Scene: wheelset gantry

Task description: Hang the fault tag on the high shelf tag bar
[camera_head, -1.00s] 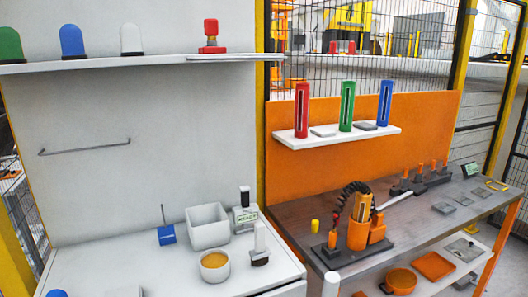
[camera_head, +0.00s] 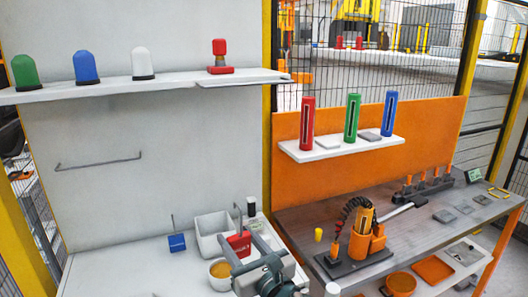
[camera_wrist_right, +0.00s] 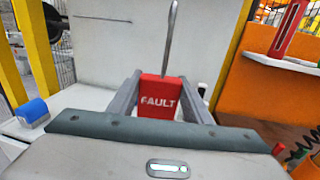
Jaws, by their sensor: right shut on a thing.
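The red fault tag (camera_head: 239,243) is in my right gripper (camera_head: 243,247), low over the white worktop at the bottom of the head view. In the right wrist view the tag (camera_wrist_right: 160,97) reads FAULT and sits upright between the two fingers (camera_wrist_right: 160,92), with its metal hook (camera_wrist_right: 172,35) pointing up. A thin metal bar (camera_head: 98,160) stands out from the grey wall under the high shelf (camera_head: 180,84). It also shows in the wrist view (camera_wrist_right: 103,18), apart from the tag. My left gripper is not in view.
Green, blue and white domes and a red item (camera_head: 220,58) stand on the high shelf. The wall around the bar is clear.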

